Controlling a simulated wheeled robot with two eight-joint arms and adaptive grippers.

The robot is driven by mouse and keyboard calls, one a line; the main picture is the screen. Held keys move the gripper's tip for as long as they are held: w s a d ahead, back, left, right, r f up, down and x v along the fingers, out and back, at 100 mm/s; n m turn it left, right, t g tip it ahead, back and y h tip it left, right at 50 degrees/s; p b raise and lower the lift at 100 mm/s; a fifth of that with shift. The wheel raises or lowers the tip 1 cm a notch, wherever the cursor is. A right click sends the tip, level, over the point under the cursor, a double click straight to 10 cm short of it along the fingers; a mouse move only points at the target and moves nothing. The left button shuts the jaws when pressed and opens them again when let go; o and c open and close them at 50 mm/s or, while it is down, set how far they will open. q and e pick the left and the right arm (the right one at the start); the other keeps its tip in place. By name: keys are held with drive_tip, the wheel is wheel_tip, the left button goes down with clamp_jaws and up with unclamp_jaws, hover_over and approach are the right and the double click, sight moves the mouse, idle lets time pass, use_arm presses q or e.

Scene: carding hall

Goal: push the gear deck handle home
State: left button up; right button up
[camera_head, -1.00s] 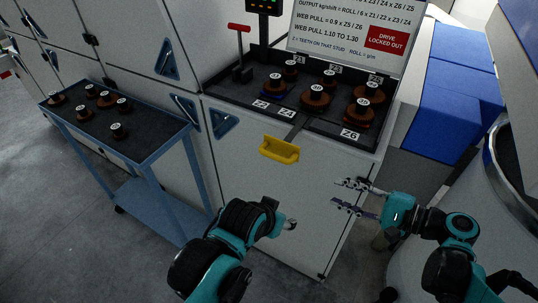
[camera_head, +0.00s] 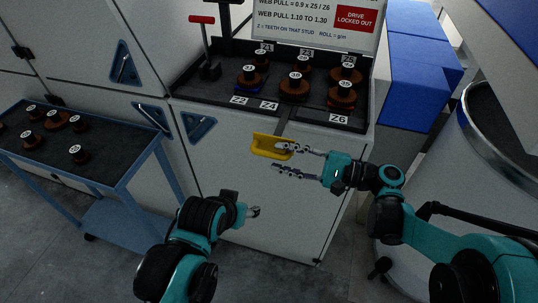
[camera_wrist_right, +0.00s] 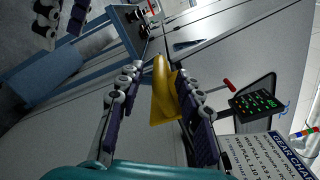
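The yellow gear deck handle (camera_head: 268,146) is at the front of the black gear deck (camera_head: 215,91), joined to it by a grey bar. Copper gears on studs stand on the deck. My right gripper (camera_head: 276,158) is open at the handle's right side, its upper finger overlapping the handle in the head view. In the right wrist view, the handle (camera_wrist_right: 160,96) shows between the two spread fingers of my right gripper (camera_wrist_right: 160,74). I cannot tell whether they touch. My left gripper (camera_head: 254,211) is low before the cabinet, its fingers mostly hidden.
A blue cart (camera_head: 133,172) with several gears stands left of the cabinet (camera_head: 235,165). A red-topped lever (camera_head: 204,45) rises from the deck's left end. A sign with a red "drive locked out" label (camera_head: 356,18) stands behind. A large round drum (camera_head: 480,150) is at right.

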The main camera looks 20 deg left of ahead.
sight(278, 137)
drive_tip(key=shift+w+a+b, duration=0.1)
drive_tip(key=shift+a+b, duration=0.2)
drive_tip(key=shift+a, duration=1.55)
drive_tip(key=shift+c, duration=0.4)
clamp_jaws()
drive_tip(key=w, duration=0.7)
drive_tip(key=shift+d+f, duration=0.1)
drive_tip(key=shift+d, duration=0.1)
drive_tip(key=shift+c, duration=1.2)
unclamp_jaws()
drive_tip(key=shift+s, duration=0.1)
drive_tip(key=o, duration=0.3)
drive_tip(key=shift+w, duration=0.2)
